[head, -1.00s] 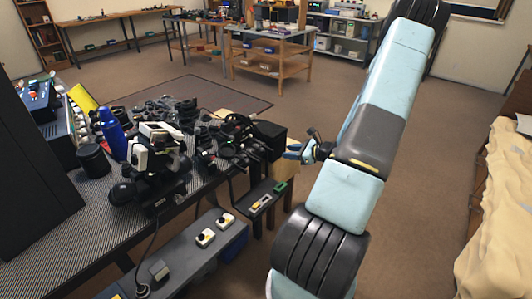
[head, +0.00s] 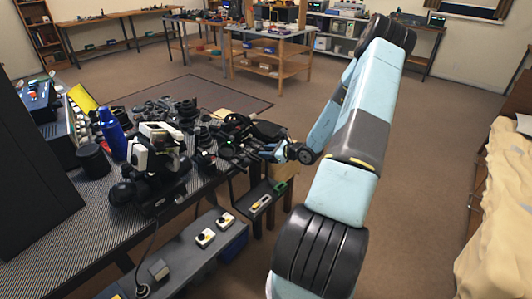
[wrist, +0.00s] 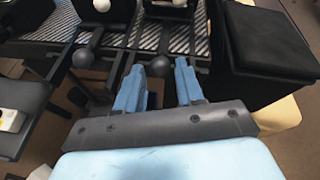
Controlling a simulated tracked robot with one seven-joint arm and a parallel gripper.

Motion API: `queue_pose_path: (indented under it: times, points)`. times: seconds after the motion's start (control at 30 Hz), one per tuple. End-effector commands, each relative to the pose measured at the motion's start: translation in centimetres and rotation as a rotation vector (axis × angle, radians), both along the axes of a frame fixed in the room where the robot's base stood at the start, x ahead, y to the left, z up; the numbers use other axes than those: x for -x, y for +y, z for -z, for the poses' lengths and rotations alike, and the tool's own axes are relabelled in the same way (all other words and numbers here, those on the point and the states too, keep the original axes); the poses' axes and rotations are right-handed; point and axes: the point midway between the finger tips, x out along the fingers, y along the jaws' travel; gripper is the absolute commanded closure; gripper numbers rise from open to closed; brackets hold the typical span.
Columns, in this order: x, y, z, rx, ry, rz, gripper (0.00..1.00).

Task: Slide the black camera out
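My gripper (wrist: 159,68) shows in the wrist view with its two blue fingers apart and nothing clearly held between them. A dark round knob shows in the gap, beyond or between the fingertips; I cannot tell whether they touch it. In the head view my gripper (head: 280,151) is at the right end of the workbench, its fingers too small to read. A large black box-shaped thing (wrist: 262,42) is right of the fingers in the wrist view. Dark blocks (wrist: 166,10) stand ahead of them. I cannot tell which black thing is the camera.
The patterned workbench (head: 60,235) holds black camera parts, a blue bottle (head: 111,132) and a black cylinder (head: 92,160). A grey lower shelf (head: 185,262) carries small boxes.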

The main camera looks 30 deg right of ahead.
Motion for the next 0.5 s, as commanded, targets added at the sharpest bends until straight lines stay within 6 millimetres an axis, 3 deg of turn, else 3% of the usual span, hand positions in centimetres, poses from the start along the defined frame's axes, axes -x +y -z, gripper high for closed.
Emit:
queue_pose_path:
  times: [0.17,0.5]
  points:
    - [0.00,0.01,-0.01,0.000,0.000,0.000,0.63]
    - [0.02,0.06,-0.02,0.000,0.000,-0.001,0.95]
